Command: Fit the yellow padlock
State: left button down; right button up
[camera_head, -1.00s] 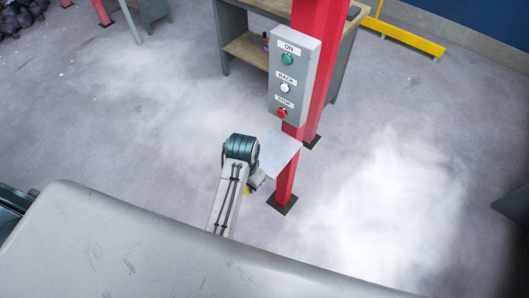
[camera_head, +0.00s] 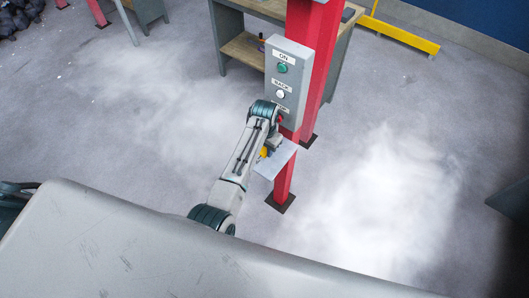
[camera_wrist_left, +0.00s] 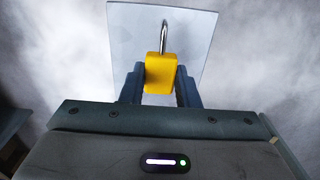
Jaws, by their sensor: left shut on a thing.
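The yellow padlock (camera_wrist_left: 160,74) is between the fingers of my left gripper (camera_wrist_left: 160,88) in the left wrist view. Its steel shackle (camera_wrist_left: 163,38) points away from the gripper, over a pale grey plate (camera_wrist_left: 190,22). In the head view, a small yellow part of the padlock (camera_head: 264,152) shows beside my left gripper (camera_head: 268,150), close to the plate (camera_head: 277,162) on the red post (camera_head: 284,182). Whether the padlock touches the plate I cannot tell. My right gripper is not in view.
A grey control box (camera_head: 287,80) with ON, BACK and STOP labels is fixed to the red post above the plate. My left wrist partly covers its lower end. A workbench (camera_head: 242,50) stands behind. The floor to the right is clear.

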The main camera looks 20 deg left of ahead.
aim_at(264, 154)
pick_arm(q)
notch_tip(264, 154, down, 3)
jog(key=shift+s+p, duration=0.15)
jog(key=shift+p, duration=0.25)
jog(key=shift+f, duration=0.1)
jog(key=shift+f, duration=0.1)
jog(key=c, duration=1.1)
grip_release()
notch_tip(264, 154, up, 12)
jog(key=shift+r+b, duration=0.15)
jog(key=shift+b, duration=0.85)
jog(key=shift+a, duration=0.1)
